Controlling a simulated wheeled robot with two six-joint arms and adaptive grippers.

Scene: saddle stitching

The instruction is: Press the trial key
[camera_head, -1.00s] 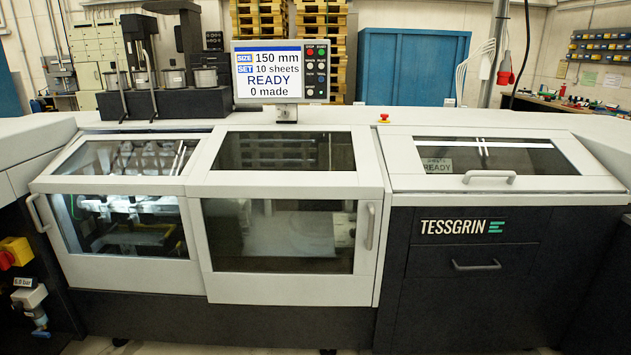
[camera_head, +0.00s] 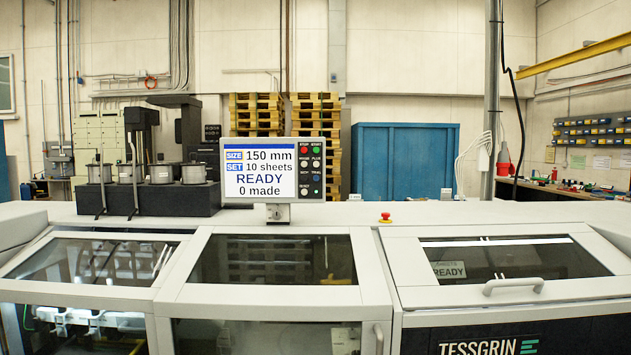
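The control panel (camera_head: 272,172) stands on a short post on top of the machine, left of the middle. Its screen (camera_head: 259,173) reads size 150 mm, set 10 sheets, READY, 0 made. Labels STOP and START show above the top pair; the smaller labels are too blurred to read surely, so I cannot tell which is the trial key. Neither of my grippers is in view.
A red emergency button (camera_head: 385,217) sits on the machine top right of the panel. Glazed covers with a handle (camera_head: 513,286) lie in front. Black units with spools (camera_head: 160,172) stand left of the panel. The space before the panel is clear.

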